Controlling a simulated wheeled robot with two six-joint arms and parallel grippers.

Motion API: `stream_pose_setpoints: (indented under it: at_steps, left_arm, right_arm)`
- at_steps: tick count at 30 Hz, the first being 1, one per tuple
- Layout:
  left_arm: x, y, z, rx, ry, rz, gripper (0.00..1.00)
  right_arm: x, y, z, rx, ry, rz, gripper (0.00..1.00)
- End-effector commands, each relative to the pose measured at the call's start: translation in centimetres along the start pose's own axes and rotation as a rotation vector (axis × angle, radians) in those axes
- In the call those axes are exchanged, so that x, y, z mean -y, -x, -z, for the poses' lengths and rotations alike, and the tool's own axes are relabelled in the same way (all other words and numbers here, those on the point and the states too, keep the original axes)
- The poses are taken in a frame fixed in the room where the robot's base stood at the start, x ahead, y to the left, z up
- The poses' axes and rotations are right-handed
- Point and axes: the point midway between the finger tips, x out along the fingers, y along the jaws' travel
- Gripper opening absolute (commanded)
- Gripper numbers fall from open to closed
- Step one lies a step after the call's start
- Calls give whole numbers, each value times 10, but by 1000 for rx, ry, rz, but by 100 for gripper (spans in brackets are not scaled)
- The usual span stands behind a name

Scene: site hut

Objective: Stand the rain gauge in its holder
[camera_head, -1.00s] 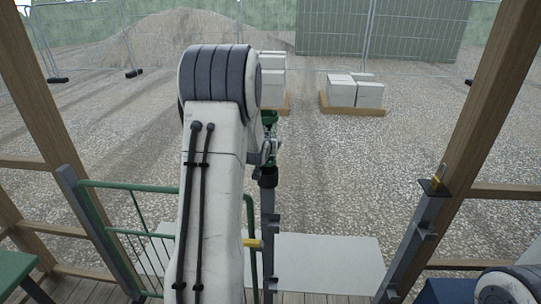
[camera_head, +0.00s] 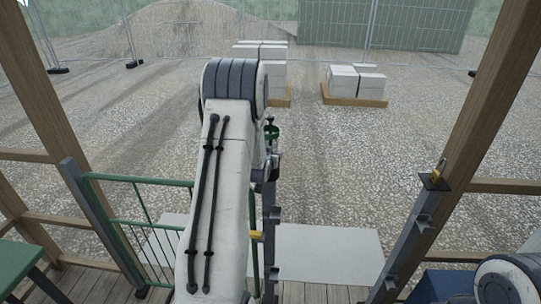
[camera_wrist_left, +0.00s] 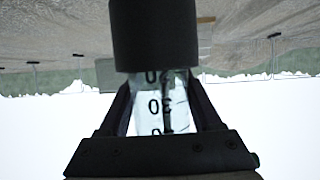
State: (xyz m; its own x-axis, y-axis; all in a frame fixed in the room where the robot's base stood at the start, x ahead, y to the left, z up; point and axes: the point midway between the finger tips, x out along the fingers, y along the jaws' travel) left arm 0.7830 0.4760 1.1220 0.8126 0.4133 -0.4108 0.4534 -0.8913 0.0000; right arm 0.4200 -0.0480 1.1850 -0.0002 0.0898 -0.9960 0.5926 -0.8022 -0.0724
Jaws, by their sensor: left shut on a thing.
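The rain gauge is a clear tube with dark numbers, in the left wrist view (camera_wrist_left: 150,103), and its green top (camera_head: 271,132) shows in the head view. My left gripper (camera_head: 271,160) is shut on the tube, beside the top of a dark post (camera_head: 270,235). The left wrist view is upside down, with sky at the bottom. There, a black cylinder (camera_wrist_left: 154,38), apparently the holder, covers the tube's lower end. The tube looks upright and in line with it. I cannot tell how deep it sits. My left arm hides part of the post. My right gripper is out of view.
A green gate (camera_head: 135,185) stands left of the post. A second post with a black plate and yellow item (camera_head: 435,180) stands right. A pale slab (camera_head: 328,255) lies beyond the floor edge. White blocks (camera_head: 356,82) are farther out on open gravel.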

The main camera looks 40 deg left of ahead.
Motion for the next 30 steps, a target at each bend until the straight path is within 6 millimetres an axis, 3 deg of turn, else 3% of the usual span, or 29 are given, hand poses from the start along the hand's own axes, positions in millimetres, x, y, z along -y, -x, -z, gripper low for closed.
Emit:
stream_pose_setpoints:
  at_steps: [2,3,5,19,30]
  left_arm:
    - [0,-2,-3,-1,0,0,0]
    - [0,-1,-2,0,0,0,77]
    - [0,-1,-2,0,0,0,96]
    - [0,4,5,0,0,0,96]
    - [1,77,2,-3,0,1,96]
  right_arm:
    - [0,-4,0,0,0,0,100]
    - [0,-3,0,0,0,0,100]
    - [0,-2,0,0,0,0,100]
    - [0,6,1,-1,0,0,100]
    - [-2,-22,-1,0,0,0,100]
